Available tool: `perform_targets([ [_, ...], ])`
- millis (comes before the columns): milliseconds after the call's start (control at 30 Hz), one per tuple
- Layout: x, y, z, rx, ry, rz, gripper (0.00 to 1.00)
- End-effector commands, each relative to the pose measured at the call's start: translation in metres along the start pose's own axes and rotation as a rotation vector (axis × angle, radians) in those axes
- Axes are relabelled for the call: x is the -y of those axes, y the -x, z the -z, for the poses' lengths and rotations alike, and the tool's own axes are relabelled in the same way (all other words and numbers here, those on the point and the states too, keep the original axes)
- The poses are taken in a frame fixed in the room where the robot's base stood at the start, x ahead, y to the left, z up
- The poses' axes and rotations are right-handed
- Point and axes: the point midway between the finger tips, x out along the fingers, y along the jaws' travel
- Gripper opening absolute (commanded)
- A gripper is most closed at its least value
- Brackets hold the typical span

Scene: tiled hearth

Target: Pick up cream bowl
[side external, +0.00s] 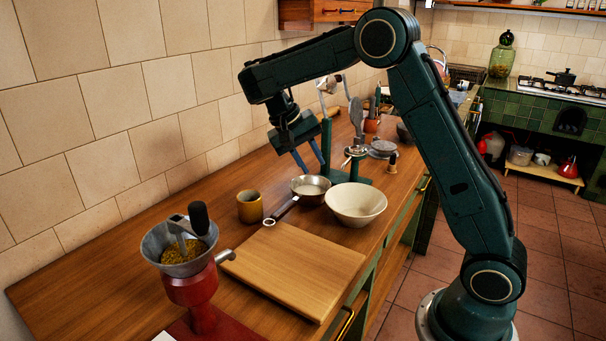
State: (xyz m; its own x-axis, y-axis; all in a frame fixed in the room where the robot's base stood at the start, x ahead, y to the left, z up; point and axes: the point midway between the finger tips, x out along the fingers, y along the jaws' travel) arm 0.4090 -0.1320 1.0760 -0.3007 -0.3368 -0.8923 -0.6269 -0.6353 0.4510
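The cream bowl (356,204) stands upright on the wooden counter, right of the middle of the side external view, and looks empty. My gripper (313,168) hangs above the counter, up and to the left of the bowl in the picture. Its two blue fingers point down and are spread apart, with nothing seen between them. The gripper is apart from the bowl. The bowl's rim and front are in plain view.
A small metal pan (309,187) is close beside the bowl on the left. A green scale (332,175) stands behind it. A mustard cup (250,207), a cutting board (294,270) and a red grinder (192,290) are nearer. A tiled wall bounds the left.

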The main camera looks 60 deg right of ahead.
Motion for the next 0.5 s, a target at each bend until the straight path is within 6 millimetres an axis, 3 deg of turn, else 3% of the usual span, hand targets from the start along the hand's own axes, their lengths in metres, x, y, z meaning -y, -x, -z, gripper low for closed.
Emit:
perform_targets([
  [200,0.017,-0.019,0.009,0.05,-0.055,-0.045,0.29],
  [500,0.02,-0.024,0.01,0.061,-0.07,-0.055,0.29],
])
